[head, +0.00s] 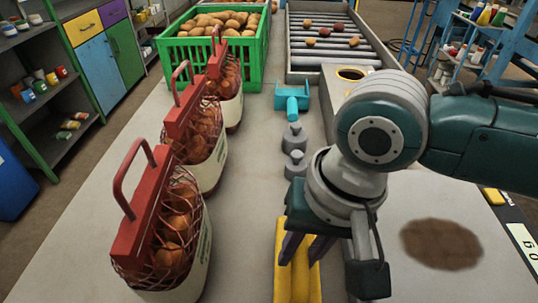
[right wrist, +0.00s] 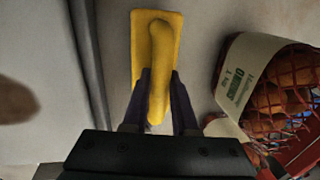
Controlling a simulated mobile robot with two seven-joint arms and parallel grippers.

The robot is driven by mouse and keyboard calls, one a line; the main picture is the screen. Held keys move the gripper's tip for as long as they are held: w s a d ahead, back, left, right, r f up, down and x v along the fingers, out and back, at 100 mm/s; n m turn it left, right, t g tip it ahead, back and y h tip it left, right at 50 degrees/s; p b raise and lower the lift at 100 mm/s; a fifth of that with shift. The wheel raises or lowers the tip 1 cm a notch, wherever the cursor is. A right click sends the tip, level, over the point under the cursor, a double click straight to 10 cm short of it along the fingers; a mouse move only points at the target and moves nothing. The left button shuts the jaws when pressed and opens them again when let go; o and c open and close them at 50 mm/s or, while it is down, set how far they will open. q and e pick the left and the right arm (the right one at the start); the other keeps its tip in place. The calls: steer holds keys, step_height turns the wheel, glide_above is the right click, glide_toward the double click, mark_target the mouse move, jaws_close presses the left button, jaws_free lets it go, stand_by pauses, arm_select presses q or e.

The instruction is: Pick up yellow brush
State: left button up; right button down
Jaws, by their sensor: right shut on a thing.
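The yellow brush (head: 281,283) lies along the grey table below my right arm, at the bottom middle of the head view. In the right wrist view the brush (right wrist: 140,50) shows a flat rectangular base with a raised handle. My right gripper (head: 302,262) points down with its dark purple fingers on either side of the handle. In the right wrist view the right gripper (right wrist: 159,100) is shut on the handle. The brush seems to rest on the table; I cannot tell any gap. My left gripper is not in view.
Several net sacks of potatoes with red handles (head: 170,235) stand in a row left of the brush. A green crate (head: 258,72) of potatoes and a roller conveyor (head: 300,60) are at the back. Grey weights (head: 295,137) and a turquoise tool (head: 292,100) stand beyond my gripper.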

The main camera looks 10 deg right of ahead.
step_height(320, 180, up, 18)
steer(key=p, duration=0.2)
steer(key=shift+f, duration=0.1)
steer(key=c, duration=1.2)
jaws_free()
jaws_close()
